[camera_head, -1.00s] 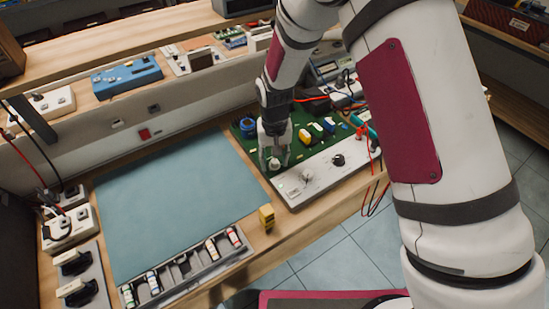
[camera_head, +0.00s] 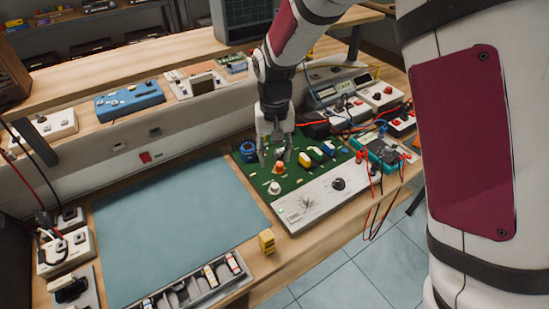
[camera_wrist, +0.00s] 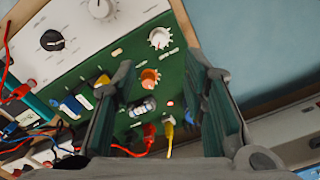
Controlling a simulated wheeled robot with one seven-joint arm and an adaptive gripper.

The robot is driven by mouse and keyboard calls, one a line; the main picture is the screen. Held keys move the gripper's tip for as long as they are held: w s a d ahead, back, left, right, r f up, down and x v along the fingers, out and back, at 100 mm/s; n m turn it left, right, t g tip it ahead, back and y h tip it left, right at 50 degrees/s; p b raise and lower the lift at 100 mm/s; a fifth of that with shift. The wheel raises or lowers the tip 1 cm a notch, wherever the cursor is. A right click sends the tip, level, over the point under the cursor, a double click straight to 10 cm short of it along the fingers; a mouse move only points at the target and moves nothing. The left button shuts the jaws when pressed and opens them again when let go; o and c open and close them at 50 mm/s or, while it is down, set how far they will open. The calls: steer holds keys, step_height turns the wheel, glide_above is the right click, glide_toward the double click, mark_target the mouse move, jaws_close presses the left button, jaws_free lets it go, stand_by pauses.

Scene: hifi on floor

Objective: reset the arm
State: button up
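My gripper (camera_head: 275,160) is above the green circuit board (camera_head: 292,185) on the bench, pointing down. In the wrist view my gripper (camera_wrist: 165,90) has its two fingers well apart, with nothing held between them. An orange knob (camera_wrist: 149,77) and a white knob (camera_wrist: 159,38) on the board show between and beyond the fingers. In the head view the orange knob (camera_head: 279,167) and the white knob (camera_head: 274,188) stand just below the fingertips. The fingers appear clear of both.
A white control panel (camera_head: 318,200) with a black knob adjoins the board. A blue-grey mat (camera_head: 175,225) lies to the left, clear on top. A yellow block (camera_head: 267,241) stands at the front edge. Cables and meters crowd the right side (camera_head: 385,150). A shelf runs behind.

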stand_by(0.4)
steer(key=s+d+r+t, duration=0.1)
steer(key=s+d+r, duration=0.3)
steer(key=d+r, duration=0.3)
steer(key=s+d+r+t, duration=0.1)
steer(key=s+d+r, duration=0.3)
steer(key=r, duration=0.6)
steer(key=s+d+r+t, duration=0.1)
steer(key=s+d, duration=0.3)
steer(key=s, duration=0.4)
steer(key=s+d+r+m+t, duration=0.1)
steer(key=s+d+r, duration=0.3)
steer(key=s, duration=0.4)
steer(key=shift+s+d+r+t, duration=0.2)
steer(key=shift+d+t, duration=0.4)
stand_by(3.7)
